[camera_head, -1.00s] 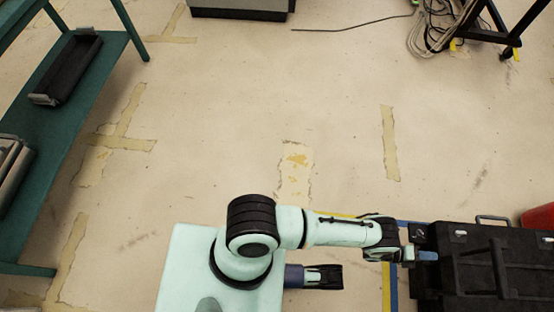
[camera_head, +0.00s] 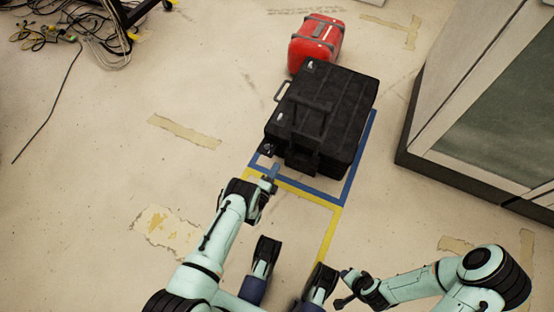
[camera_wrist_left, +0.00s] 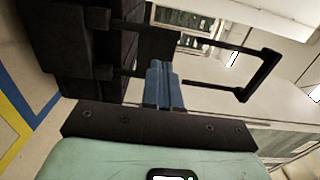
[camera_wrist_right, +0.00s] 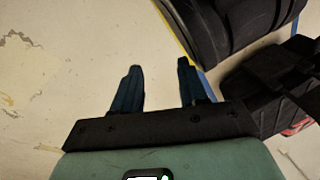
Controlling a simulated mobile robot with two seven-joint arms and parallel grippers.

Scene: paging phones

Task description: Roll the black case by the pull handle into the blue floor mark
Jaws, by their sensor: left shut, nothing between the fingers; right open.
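The black case (camera_head: 345,110) stands upright on the floor at the blue floor mark (camera_head: 320,193). Blue lines show along its near and right sides; the case hides the rest of the mark. Its pull handle (camera_head: 310,103) is extended, and it also shows in the left wrist view (camera_wrist_left: 262,75), reaching right from the case (camera_wrist_left: 85,60). My left gripper (camera_head: 271,171) is shut and empty, just off the case's near left corner. Its fingers (camera_wrist_left: 164,84) overlap a handle bar in the left wrist view; contact is unclear. My right gripper (camera_wrist_right: 155,85) is open and empty over floor.
A large grey cabinet (camera_head: 460,110) is to the right. Cables (camera_head: 75,35) and a dark stand lie at the far left. A yellow line (camera_head: 328,235) runs beside the blue mark.

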